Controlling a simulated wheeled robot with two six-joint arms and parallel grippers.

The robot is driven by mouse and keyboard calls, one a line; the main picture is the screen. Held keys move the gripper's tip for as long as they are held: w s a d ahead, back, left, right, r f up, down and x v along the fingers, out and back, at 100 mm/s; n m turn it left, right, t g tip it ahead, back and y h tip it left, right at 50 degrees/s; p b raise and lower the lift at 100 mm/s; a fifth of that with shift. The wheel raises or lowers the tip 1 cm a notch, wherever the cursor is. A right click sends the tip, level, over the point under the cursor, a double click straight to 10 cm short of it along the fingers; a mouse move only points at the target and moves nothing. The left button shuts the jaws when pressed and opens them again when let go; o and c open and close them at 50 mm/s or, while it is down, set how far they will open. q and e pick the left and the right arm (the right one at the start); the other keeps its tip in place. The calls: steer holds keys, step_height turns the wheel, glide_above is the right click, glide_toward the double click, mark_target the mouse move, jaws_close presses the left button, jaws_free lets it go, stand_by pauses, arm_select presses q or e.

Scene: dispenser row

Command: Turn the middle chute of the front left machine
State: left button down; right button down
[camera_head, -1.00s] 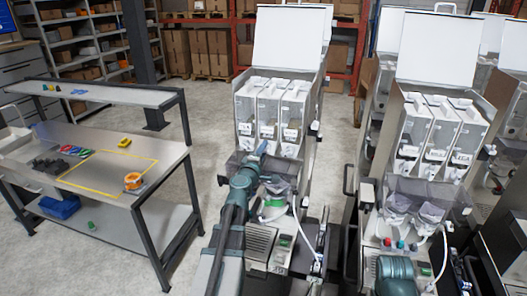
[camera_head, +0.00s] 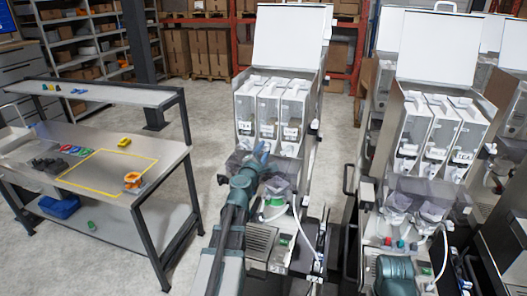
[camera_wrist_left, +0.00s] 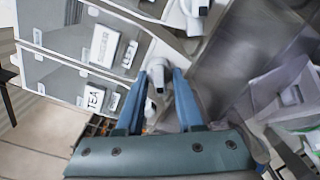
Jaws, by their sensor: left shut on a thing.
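The front left machine (camera_head: 243,105) has a raised white lid and three clear canisters side by side. My left gripper (camera_head: 264,150) is at the machine's front, just below the middle canister (camera_head: 268,112). In the left wrist view, my left gripper (camera_wrist_left: 166,78) has its two blue fingers on either side of a small white chute (camera_wrist_left: 157,77), shut on it. It appears to be the middle chute. Another white chute (camera_wrist_left: 195,8) shows above it. My right gripper is out of view.
A second machine (camera_head: 410,120) stands to the right, with a narrow gap between. A clear guard and a white hose (camera_head: 305,222) are close below my left gripper. A workbench (camera_head: 165,157) with small items stands left, with open floor between.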

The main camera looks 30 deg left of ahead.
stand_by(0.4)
arm_select(q)
steer(key=c, duration=0.9)
jaws_free()
steer(key=shift+s, duration=0.1)
